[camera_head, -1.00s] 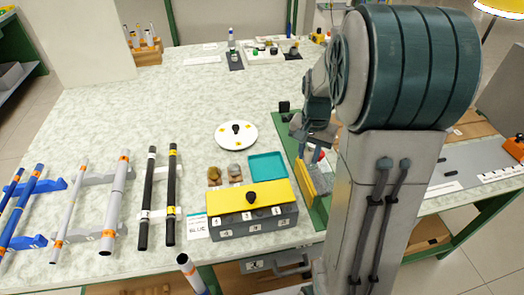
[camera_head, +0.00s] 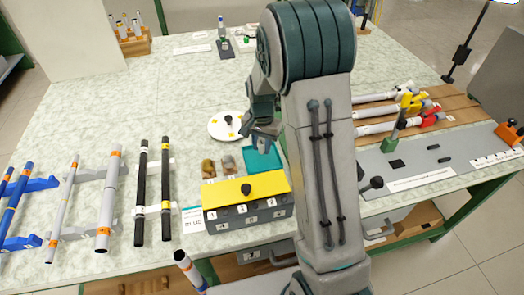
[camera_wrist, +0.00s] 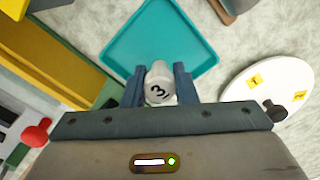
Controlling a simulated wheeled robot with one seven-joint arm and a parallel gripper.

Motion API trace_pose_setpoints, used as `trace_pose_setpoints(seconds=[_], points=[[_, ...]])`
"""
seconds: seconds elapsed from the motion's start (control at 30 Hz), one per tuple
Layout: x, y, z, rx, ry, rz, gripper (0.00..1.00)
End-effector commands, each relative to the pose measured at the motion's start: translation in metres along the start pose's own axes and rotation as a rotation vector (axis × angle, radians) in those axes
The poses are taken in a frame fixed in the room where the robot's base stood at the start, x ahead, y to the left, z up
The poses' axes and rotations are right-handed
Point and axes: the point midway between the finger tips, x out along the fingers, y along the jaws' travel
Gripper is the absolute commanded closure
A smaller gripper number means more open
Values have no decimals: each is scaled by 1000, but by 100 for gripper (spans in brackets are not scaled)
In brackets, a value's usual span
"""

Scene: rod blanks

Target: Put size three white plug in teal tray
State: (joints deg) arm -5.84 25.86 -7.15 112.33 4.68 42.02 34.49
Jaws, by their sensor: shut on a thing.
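My gripper (camera_wrist: 159,88) is shut on a white plug (camera_wrist: 160,82) marked 3, held between two blue fingers in the wrist view. The teal tray (camera_wrist: 150,28) lies beyond and partly under the plug in that view, and it looks empty where it shows. In the head view the teal tray (camera_head: 249,160) sits behind the yellow-lidded box, partly hidden by my arm. My gripper (camera_head: 263,145) is over the tray's area there; the plug is too small to make out in that view. I cannot tell the plug's height above the tray.
The box with a yellow lid (camera_head: 240,191) and black knob stands in front of the tray. Brown and grey plugs (camera_head: 217,166) stand left of the tray. A round white disc (camera_head: 227,125) lies behind them. Rods on racks (camera_head: 105,200) fill the left side.

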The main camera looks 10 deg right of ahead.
Motion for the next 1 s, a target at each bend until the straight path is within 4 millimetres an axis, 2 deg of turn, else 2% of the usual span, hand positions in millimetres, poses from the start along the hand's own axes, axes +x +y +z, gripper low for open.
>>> trace_pose_setpoints(seconds=[0.2, 0.6, 0.63, 0.7, 1.0], points=[[31, 1, 0, 0, -3, 3, 87], [38, 1, 0, -1, 0, 1, 87], [36, 1, 0, -1, 0, 1, 66], [36, 1, 0, -1, 0, 1, 53], [34, 1, 0, -1, 0, 1, 53]])
